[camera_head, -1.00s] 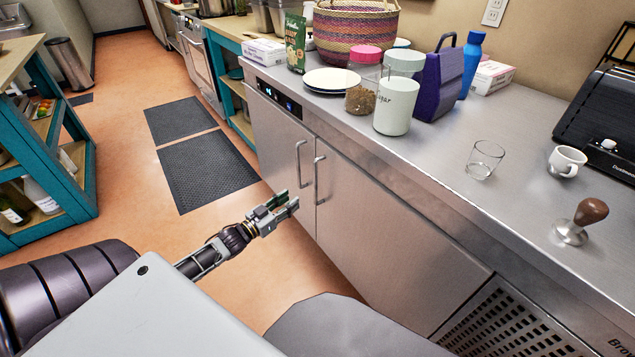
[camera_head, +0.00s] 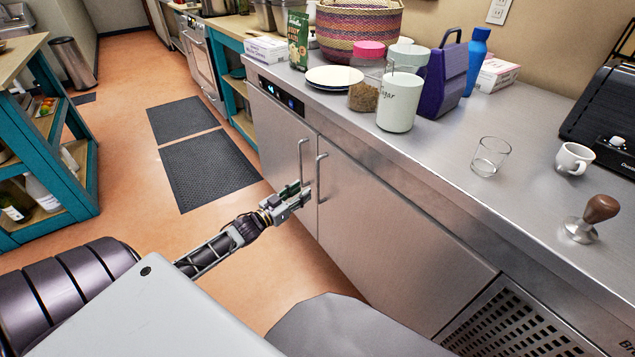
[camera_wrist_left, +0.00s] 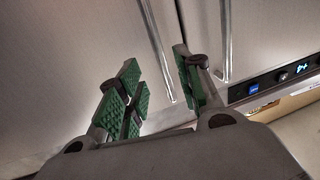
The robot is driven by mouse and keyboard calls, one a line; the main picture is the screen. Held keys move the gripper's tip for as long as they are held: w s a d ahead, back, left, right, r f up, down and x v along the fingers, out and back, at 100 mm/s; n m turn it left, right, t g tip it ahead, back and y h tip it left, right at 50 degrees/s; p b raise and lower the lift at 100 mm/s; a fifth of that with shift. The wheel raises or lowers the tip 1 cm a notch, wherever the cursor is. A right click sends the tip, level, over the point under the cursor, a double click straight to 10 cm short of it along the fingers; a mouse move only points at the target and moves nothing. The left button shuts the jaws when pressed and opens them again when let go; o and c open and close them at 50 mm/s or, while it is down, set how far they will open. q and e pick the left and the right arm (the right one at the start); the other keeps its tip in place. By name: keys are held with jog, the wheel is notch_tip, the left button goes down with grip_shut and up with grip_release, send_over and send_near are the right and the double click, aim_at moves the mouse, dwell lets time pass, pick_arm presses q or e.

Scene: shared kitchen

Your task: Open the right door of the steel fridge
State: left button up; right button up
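The steel fridge is built under the counter, with a left door (camera_head: 278,140) and a right door (camera_head: 385,235), both looking shut. The right door's bar handle (camera_head: 320,178) stands beside the left door's handle (camera_head: 302,160) at the middle seam. My left gripper (camera_head: 304,196) is at the lower ends of the handles. In the left wrist view its green-padded fingers (camera_wrist_left: 160,88) are apart and empty. The right door's handle (camera_wrist_left: 157,50) shows in the gap between them, beyond the fingertips; I cannot tell if they touch. The left door's handle (camera_wrist_left: 225,40) is outside the gap. My right gripper is not in view.
The steel counter (camera_head: 440,150) above holds a sugar jar (camera_head: 398,103), a purple box (camera_head: 443,80), a glass (camera_head: 490,157), a cup (camera_head: 573,159) and a tamper (camera_head: 592,217). A vent grille (camera_head: 520,325) is right of the doors. Floor before the fridge is clear.

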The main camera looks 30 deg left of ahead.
pick_arm(q)
jog(key=w+b, duration=0.1)
jog(key=w, duration=0.2)
jog(key=w+d+b, duration=0.1)
jog(key=w, duration=0.4)
jog(key=shift+w+d+b, duration=0.35)
jog(key=shift+w+b, duration=0.05)
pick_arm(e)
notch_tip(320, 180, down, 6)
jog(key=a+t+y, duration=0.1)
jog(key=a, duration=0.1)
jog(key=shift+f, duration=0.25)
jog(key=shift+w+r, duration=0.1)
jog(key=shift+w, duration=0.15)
pick_arm(q)
grip_shut()
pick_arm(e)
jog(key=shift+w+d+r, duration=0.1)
